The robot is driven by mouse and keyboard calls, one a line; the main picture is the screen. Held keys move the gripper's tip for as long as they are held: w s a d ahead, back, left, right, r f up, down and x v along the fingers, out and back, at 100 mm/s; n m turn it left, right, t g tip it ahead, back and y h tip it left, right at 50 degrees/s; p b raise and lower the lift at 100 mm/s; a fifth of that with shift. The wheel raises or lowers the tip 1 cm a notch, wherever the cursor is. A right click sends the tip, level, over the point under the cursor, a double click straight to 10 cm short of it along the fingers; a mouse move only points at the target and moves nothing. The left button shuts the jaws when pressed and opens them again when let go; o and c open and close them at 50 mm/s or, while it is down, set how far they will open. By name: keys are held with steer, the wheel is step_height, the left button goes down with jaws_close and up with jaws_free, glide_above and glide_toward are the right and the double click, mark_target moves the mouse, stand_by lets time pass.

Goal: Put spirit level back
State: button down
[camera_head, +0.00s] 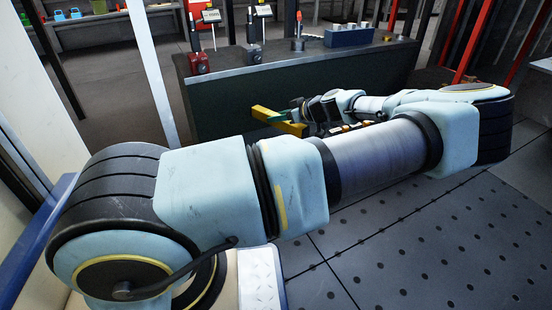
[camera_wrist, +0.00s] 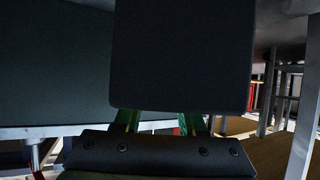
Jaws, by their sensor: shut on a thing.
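The spirit level appears as a yellow bar (camera_head: 265,114) in the head view, in front of the dark bench's side and below its top. My gripper (camera_head: 282,118) has green fingers and is shut on this bar, holding it clear of the floor. In the wrist view, the green fingers of my gripper (camera_wrist: 160,121) show at the bottom centre. A large dark flat shape with rounded corners covers their tips there, and I cannot tell what it is. My arm hides part of the space around the bar in the head view.
A dark bench (camera_head: 300,85) stands behind my gripper. On it are a red-based tool stand (camera_head: 199,62), a grey one (camera_head: 254,53), a small orange-topped part (camera_head: 298,43) and a blue block (camera_head: 348,36). Red posts stand at right. The perforated floor (camera_head: 420,250) is clear.

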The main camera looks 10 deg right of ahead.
step_height(320, 180, down, 10)
steer(key=b, duration=0.4)
steer(key=shift+f, duration=0.1)
steer(key=shift+f, duration=0.1)
steer(key=shift+c, duration=2.4)
jaws_free()
